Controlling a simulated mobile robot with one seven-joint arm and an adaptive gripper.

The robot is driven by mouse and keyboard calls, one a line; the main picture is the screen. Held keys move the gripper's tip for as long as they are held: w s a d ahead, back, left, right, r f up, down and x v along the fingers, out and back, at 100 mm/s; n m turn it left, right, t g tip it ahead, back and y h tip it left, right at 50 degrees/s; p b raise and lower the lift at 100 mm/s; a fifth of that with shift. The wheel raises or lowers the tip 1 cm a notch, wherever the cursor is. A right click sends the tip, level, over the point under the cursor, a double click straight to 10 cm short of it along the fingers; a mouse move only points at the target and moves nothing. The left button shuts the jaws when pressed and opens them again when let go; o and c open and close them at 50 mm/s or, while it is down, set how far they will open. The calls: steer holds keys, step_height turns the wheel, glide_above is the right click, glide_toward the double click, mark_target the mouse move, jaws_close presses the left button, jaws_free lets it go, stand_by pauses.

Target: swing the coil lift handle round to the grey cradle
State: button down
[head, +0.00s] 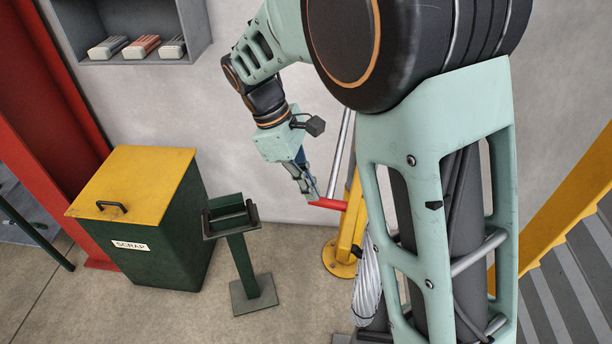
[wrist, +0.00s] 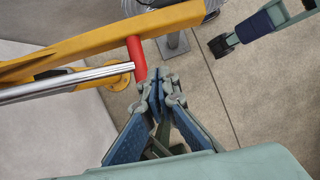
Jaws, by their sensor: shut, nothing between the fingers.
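The red lift handle (head: 328,203) sticks out to the left from the yellow lift (head: 350,228), partly behind my arm. The handle also shows in the wrist view (wrist: 137,58), beside a yellow beam and a steel rod. My gripper (head: 312,191) is shut and empty, with its fingertips (wrist: 160,80) right beside the handle's free end. I cannot tell whether they touch it. A wire coil (head: 367,285) hangs low, partly hidden by my arm. A dark green-grey stand with a trough-shaped top (head: 230,217), which looks like the cradle, stands left of the handle.
A green scrap bin (head: 165,250) with a yellow lid stands left of the stand. A wall shelf (head: 140,60) holds several small blocks. A red column (head: 55,120) is at far left, yellow-railed stairs (head: 575,290) at right. Floor between stand and lift is clear.

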mark_target(336, 205)
steer(key=d+f, duration=0.1)
steer(key=d, duration=0.1)
steer(key=s+d+f, duration=0.1)
steer(key=d+f, duration=0.1)
steer(key=shift+d+f, duration=0.2)
steer(key=shift+d, duration=0.5)
steer(key=s+d+n, duration=0.1)
steer(key=d, duration=0.5)
steer(key=shift+s+n+t, duration=0.3)
steer(key=shift+s, duration=0.05)
steer(key=shift+d+f, duration=0.1)
